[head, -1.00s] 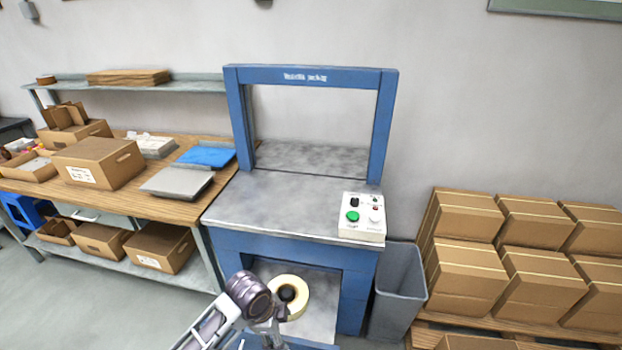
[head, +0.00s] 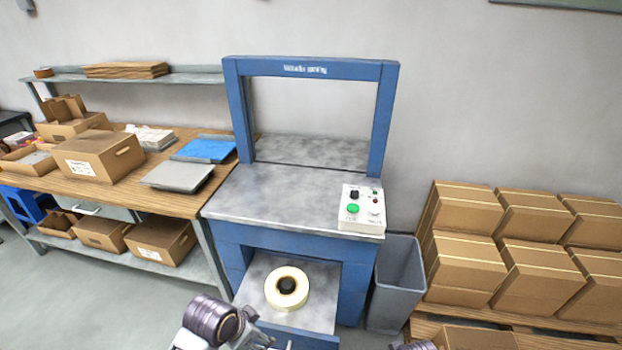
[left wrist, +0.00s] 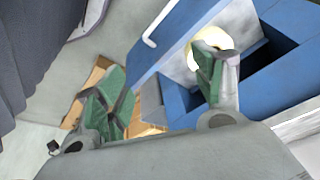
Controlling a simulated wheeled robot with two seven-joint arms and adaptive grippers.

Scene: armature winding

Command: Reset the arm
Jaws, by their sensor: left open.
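My left arm comes in at the bottom of the head view, in front of the blue machine (head: 235,232). In the left wrist view my left gripper (left wrist: 160,72) shows two green-padded fingers spread wide apart with nothing between them. A cream roll with a dark core (head: 287,287) lies on the machine's lower grey shelf. It also shows in the left wrist view (left wrist: 213,38), partly behind one finger, and I cannot tell the gap there. A small part of my right arm shows at the bottom edge of the head view; its gripper is out of sight.
A control box (head: 362,208) with a green button sits on the machine's top. A grey bin (head: 397,285) stands right of the machine, beside stacked cartons (head: 465,262). A wooden workbench (head: 150,196) with boxes is at the left. The machine's tabletop (head: 275,195) is mostly clear.

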